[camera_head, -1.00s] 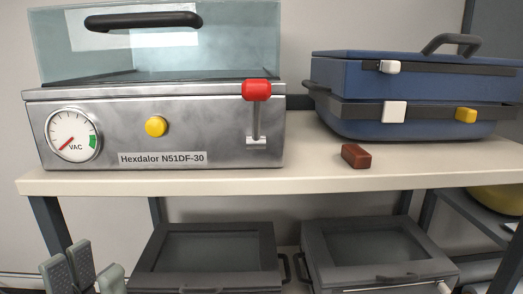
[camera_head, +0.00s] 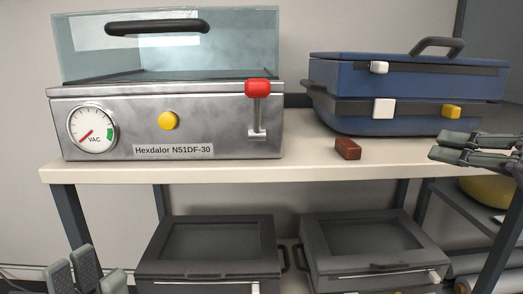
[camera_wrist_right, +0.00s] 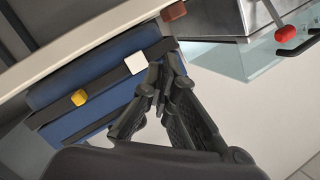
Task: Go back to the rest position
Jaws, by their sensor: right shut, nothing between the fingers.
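My right gripper (camera_head: 438,147) comes in from the right edge in the head view, in front of the right end of the shelf and the blue case. Its fingers are together with nothing between them. In the right wrist view its dark fingers (camera_wrist_right: 156,72) meet near the picture's middle, with the blue case behind them. My left gripper (camera_head: 74,254) is low at the left edge in the head view, below the shelf top.
A vacuum machine (camera_head: 220,120) with a gauge, yellow button and red-handled lever stands on the pale shelf (camera_head: 250,168). A blue case (camera_head: 345,85) and a red-brown block (camera_head: 347,149) are right of it. Two dark boxes (camera_head: 160,268) (camera_head: 318,262) sit below. A yellow object (camera_head: 487,190) lies behind right.

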